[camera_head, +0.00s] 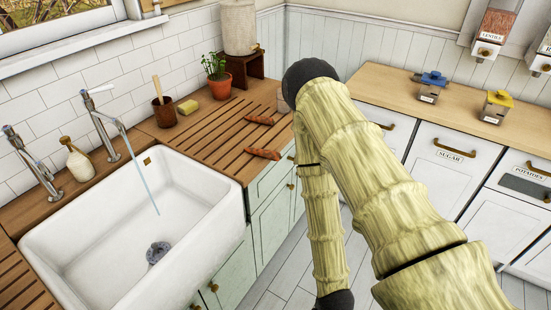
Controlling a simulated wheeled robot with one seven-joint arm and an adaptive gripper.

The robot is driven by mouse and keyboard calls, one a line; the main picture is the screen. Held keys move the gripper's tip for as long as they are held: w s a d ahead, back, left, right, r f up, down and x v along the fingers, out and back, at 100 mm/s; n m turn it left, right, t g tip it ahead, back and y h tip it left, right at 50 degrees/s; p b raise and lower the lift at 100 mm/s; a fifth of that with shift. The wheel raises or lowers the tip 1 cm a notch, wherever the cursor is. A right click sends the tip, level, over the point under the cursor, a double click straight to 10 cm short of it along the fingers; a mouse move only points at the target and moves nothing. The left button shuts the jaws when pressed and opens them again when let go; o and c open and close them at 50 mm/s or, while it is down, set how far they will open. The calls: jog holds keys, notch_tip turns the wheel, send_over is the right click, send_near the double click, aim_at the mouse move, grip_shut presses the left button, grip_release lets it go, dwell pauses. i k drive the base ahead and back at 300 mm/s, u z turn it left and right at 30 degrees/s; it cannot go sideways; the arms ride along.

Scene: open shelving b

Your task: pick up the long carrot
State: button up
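Two orange-brown carrot-like pieces lie on the grooved wooden counter right of the sink. The nearer one (263,154) looks a little longer and thicker and lies close to the counter's front edge. The farther one (260,120) is thinner and lies behind it. I cannot tell for sure which is the long carrot. My arm rises on the right, bends at a dark joint and comes down in front of the cabinets. Its lower end leaves the bottom of the picture, and my gripper is not in view. Both pieces lie left of the arm, apart from it.
A white sink (60,240) with running water holds a grey object (157,252). A pinkish object (283,100) sits partly behind my arm. Grooved counter around the carrots is bare.

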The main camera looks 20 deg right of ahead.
aim_at(276, 156)
jog(key=z, duration=1.95)
jog(key=k, duration=1.05)
jog(key=u, duration=1.45)
jog(key=i, duration=1)
